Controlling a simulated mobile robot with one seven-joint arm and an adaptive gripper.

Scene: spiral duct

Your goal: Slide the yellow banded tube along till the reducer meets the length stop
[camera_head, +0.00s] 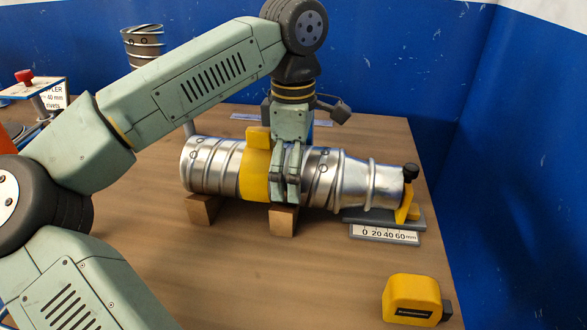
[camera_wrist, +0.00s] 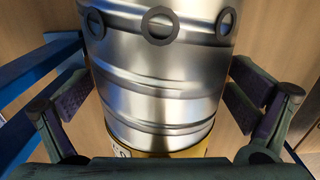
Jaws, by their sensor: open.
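The silver spiral tube with a yellow band (camera_head: 256,176) lies level on wooden blocks. The reducer (camera_head: 368,184) forms its narrower right end. The yellow length stop (camera_head: 405,208) with a black knob stands at the reducer's right end; I cannot tell if they touch. My gripper (camera_head: 288,190) points down over the tube just right of the band. In the wrist view my gripper (camera_wrist: 160,105) is open, its fingers on either side of the silver tube (camera_wrist: 160,85) with gaps. The yellow band (camera_wrist: 185,152) shows at the bottom edge, partly hidden by my gripper.
A 0-to-60 mm scale (camera_head: 385,234) lies in front of the stop. A yellow tape measure (camera_head: 413,299) sits at the front right. Wooden blocks (camera_head: 283,220) support the tube. A blue wall (camera_head: 520,150) stands right of the table. The front middle of the table is clear.

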